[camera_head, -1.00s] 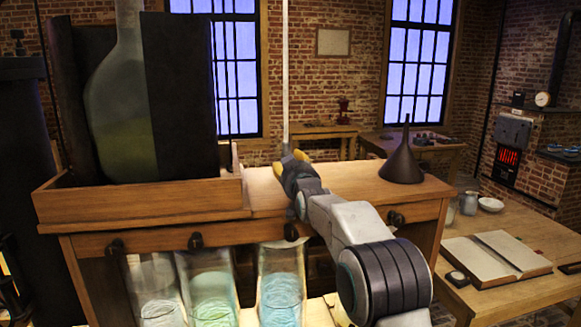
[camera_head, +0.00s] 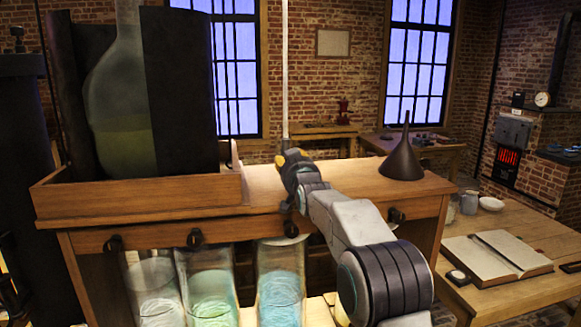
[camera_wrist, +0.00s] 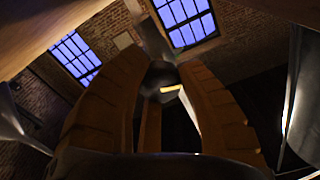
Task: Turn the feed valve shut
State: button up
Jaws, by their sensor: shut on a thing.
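My gripper (camera_head: 290,157) is at the back of the wooden bench top, by the foot of a thin pale upright pipe (camera_head: 285,80). In the wrist view its two orange fingers (camera_wrist: 165,90) close around a small dark grey rounded part, which I take to be the feed valve (camera_wrist: 160,76). A bright edge shows beside that part. In the head view my gripper hides the valve, so its handle angle cannot be told.
A large flask (camera_head: 122,110) of greenish liquid stands in a wooden tray (camera_head: 150,193) at left. A dark funnel (camera_head: 402,160) stands right of my arm. Glass jars (camera_head: 281,285) stand below the bench top, under dark knobs (camera_head: 113,243). An open book (camera_head: 495,258) lies on the right table.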

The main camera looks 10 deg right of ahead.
jog(key=m+b, duration=0.2)
jog(key=m, duration=0.1)
jog(key=shift+f+m, duration=0.3)
jog(key=m+b, duration=0.1)
jog(key=m, duration=0.3)
jog(key=shift+m+b, duration=0.3)
jog(key=m+b, duration=0.1)
jog(key=m, duration=0.4)
jog(key=shift+a+r, duration=0.1)
jog(key=shift+r, duration=0.05)
jog(key=shift+r+m, duration=0.1)
jog(key=shift+m, duration=1)
jog(key=o, duration=1.1)
jog(key=shift+w+a, duration=0.1)
jog(key=shift+w, duration=0.05)
jog(key=shift+o, duration=0.5)
